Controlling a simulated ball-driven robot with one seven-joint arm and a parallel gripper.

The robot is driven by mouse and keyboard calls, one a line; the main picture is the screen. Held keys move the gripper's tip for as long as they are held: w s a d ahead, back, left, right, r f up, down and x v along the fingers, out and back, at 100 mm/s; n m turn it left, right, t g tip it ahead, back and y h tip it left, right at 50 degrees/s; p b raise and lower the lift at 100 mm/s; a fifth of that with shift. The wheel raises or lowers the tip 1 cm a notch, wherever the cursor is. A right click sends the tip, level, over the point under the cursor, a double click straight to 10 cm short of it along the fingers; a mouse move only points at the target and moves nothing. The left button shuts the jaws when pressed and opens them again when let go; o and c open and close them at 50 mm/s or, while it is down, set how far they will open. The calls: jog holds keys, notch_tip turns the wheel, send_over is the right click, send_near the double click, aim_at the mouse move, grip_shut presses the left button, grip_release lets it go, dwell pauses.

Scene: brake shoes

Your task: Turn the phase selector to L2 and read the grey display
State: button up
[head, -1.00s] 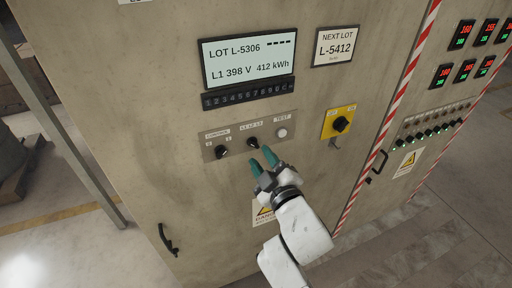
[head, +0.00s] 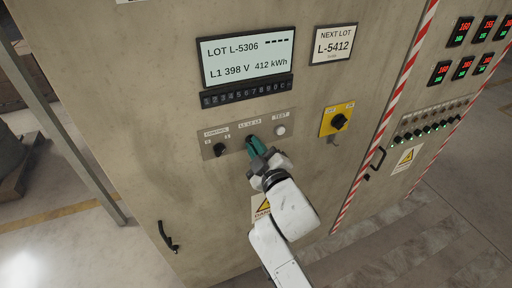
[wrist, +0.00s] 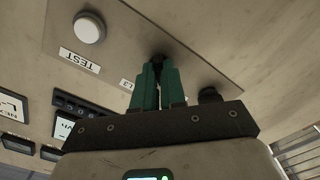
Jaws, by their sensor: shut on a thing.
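The grey display (head: 249,60) is on the cabinet front in the head view and reads "LOT L-5306", then "L1 398 V 412 kWh". The phase selector is the middle knob on the panel below, under the "L1 L2 L3" label (head: 249,125). My gripper (head: 253,142) has its green fingers shut on the selector knob, which they mostly hide. In the wrist view, the dark selector knob (wrist: 158,62) shows between the fingertips. Its pointer direction cannot be made out.
The control knob (head: 220,149) is left of my gripper, and the white test button (head: 281,131) is right of it. A yellow plate with a black rotary switch (head: 339,121) is further right. A number key row (head: 247,92) runs under the display.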

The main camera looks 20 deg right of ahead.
jog(key=shift+f+m+b, duration=0.15)
jog(key=shift+m+b, duration=0.15)
jog(key=shift+b, duration=0.1)
grip_shut()
jog(key=m+b, duration=0.6)
jog(key=m, duration=0.2)
dwell(0.4)
jog(key=o, duration=0.6)
grip_release()
jog(key=shift+s, duration=0.1)
jog(key=s+b, duration=0.1)
jog(key=s, duration=0.9)
jog(key=shift+s+b, duration=0.35)
jog(key=shift+b, duration=0.05)
